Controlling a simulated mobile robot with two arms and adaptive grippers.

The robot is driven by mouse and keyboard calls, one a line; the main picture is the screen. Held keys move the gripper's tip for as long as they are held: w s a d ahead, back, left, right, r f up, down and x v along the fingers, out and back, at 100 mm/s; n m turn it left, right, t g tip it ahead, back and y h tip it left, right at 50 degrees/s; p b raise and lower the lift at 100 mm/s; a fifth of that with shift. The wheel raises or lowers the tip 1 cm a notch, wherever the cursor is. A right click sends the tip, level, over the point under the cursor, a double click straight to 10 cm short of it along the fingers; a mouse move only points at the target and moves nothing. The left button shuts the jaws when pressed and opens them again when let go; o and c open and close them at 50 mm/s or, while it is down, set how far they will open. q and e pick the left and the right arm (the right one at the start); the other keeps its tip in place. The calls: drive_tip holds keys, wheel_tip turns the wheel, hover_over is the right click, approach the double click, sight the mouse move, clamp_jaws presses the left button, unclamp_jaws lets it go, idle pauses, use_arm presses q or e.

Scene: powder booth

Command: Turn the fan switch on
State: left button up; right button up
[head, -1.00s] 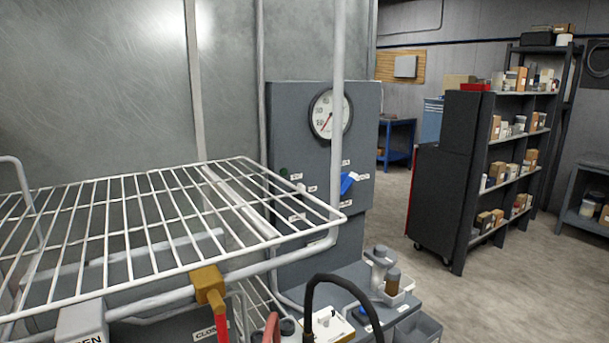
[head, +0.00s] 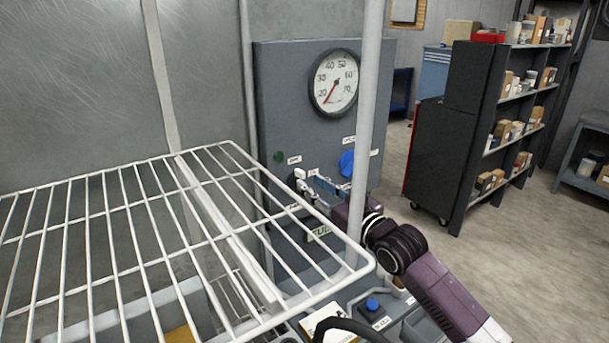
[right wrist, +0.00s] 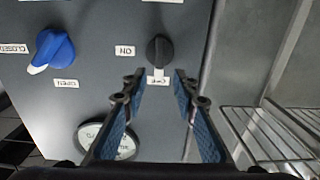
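A black rotary switch (right wrist: 159,49) sits on the grey panel in the right wrist view, with an ON label (right wrist: 124,51) to its left and an OFF label (right wrist: 158,77) below. Its pale-tipped pointer is toward OFF. I cannot read a fan label on it. My right gripper (right wrist: 158,79) is open, its two blue-padded fingers pointing at the switch, one either side of its line, with the knob just beyond the tips. In the head view my right gripper (head: 318,184) is at the panel's lower part, partly behind the rack. My left gripper is not in view.
A blue knob (right wrist: 54,48) with OPEN and CLOSED labels is beside the switch. A round gauge (head: 334,83) is above on the panel (head: 283,110). A white wire rack (head: 228,142) and a pale upright post (head: 367,100) stand close in front.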

sight(303, 178)
drive_tip(key=x, duration=0.4)
drive_tip(key=shift+f+p, duration=0.1)
drive_tip(key=shift+p, duration=0.3)
drive_tip(key=shift+w, duration=0.15)
drive_tip(key=shift+c, duration=0.4)
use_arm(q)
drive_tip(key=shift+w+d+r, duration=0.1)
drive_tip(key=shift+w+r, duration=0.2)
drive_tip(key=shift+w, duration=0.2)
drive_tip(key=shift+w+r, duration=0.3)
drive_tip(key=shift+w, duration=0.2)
use_arm(e)
clamp_jaws()
